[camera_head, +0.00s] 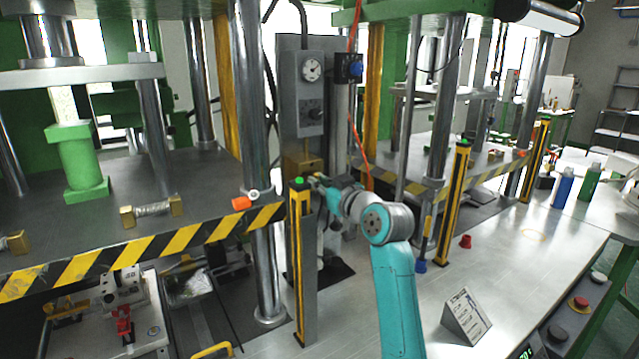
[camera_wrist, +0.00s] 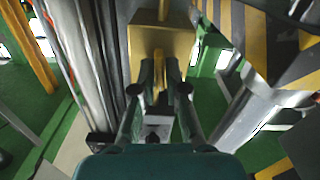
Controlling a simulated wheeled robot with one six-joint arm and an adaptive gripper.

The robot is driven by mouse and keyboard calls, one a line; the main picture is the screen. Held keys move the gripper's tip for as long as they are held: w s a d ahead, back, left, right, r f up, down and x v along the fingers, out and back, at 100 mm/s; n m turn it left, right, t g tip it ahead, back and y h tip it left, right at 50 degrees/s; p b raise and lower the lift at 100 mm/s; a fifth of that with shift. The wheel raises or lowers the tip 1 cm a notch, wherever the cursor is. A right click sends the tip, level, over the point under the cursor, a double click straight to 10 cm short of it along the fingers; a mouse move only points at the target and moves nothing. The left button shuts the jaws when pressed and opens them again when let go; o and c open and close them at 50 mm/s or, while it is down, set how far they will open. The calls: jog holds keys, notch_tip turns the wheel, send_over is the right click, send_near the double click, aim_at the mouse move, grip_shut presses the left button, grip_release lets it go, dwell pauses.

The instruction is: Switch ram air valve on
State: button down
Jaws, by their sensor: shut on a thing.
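The ram air valve is a brass block (camera_head: 303,163) with a thin upright stem, below the gauge panel on the grey column in the head view. In the wrist view its body (camera_wrist: 183,38) is straight ahead, with a narrow brass lever (camera_wrist: 161,55) pointing toward me. My gripper (camera_wrist: 160,78) is shut on this lever, one finger on each side. In the head view my gripper (camera_head: 320,181) is just below the block, partly hidden by the yellow-and-black post and my wrist. The lever itself is too small to make out there.
A yellow-and-black post (camera_head: 300,265) with a green top stands close to my gripper. The gauge panel (camera_head: 311,90) is above the valve. A thick steel pillar (camera_head: 258,150) and striped press edge (camera_head: 140,250) are to the left. The bench at right (camera_head: 530,270) is mostly clear.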

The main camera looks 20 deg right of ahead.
jog(key=shift+m, duration=0.8)
jog(key=c, duration=1.3)
grip_release()
jog(key=shift+o, duration=0.2)
jog(key=v, duration=1.2)
jog(key=shift+s+d, duration=0.1)
